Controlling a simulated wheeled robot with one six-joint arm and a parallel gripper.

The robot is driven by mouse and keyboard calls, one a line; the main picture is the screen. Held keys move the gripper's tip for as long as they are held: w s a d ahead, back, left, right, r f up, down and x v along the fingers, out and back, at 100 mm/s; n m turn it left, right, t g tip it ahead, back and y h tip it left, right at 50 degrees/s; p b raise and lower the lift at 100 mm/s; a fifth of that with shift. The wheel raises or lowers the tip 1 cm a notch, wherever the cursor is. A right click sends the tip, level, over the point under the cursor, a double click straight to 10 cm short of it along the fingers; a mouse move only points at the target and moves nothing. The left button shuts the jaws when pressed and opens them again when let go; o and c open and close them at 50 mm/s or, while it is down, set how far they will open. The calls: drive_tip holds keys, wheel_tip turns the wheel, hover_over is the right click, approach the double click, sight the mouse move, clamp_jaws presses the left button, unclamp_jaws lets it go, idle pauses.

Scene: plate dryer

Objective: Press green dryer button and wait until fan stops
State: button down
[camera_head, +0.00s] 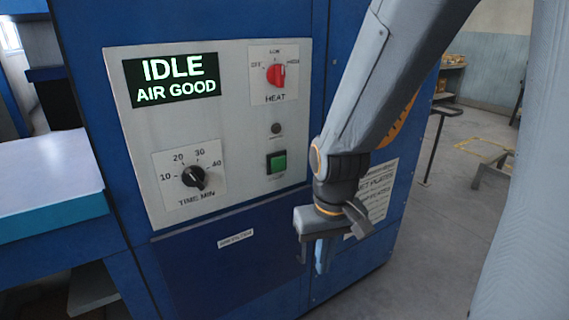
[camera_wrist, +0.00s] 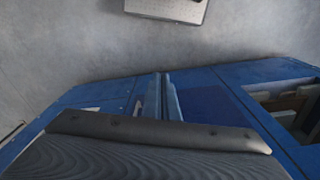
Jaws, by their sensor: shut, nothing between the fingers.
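The green dryer button (camera_head: 277,162) sits in a black square housing on the light grey control panel (camera_head: 235,120) of the blue dryer. Above the panel's dial, a display (camera_head: 172,81) reads "IDLE" and "AIR GOOD". My gripper (camera_head: 318,262) is below and right of the button, apart from it, pointing down in front of the cabinet. In the wrist view, my gripper's fingers (camera_wrist: 163,97) are together with nothing between them. The button does not show in the wrist view. No fan is visible.
A red heat knob (camera_head: 275,76) is above the button, and a black time dial (camera_head: 194,177) is to its left. A pale work surface (camera_head: 48,180) adjoins the dryer at left. Open grey floor (camera_head: 440,215) lies to the right, with a stand (camera_head: 436,135) on it.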

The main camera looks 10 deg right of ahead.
sight(279, 164)
drive_tip(key=w+d+r+m+t+y+p, duration=0.1)
drive_tip(key=w+r+m+t+p, duration=0.1)
drive_tip(key=w, duration=0.7)
drive_tip(key=w+d+r+m+t+p, duration=0.1)
drive_tip(key=w+r+m+t+p, duration=0.2)
drive_tip(key=w, duration=0.7)
wheel_tip(279, 164, up, 2)
drive_tip(key=t+p, duration=0.1)
drive_tip(key=t, duration=0.2)
drive_tip(key=shift+w+r+y, duration=0.2)
drive_tip(key=shift+w+y, duration=0.05)
drive_tip(key=shift+y, duration=0.15)
drive_tip(key=shift+w, duration=0.1)
drive_tip(key=w+a, duration=0.2)
drive_tip(key=w, duration=0.6)
drive_tip(key=shift+a+b, duration=0.25)
drive_tip(key=shift+b, duration=0.15)
drive_tip(key=shift+w, duration=0.15)
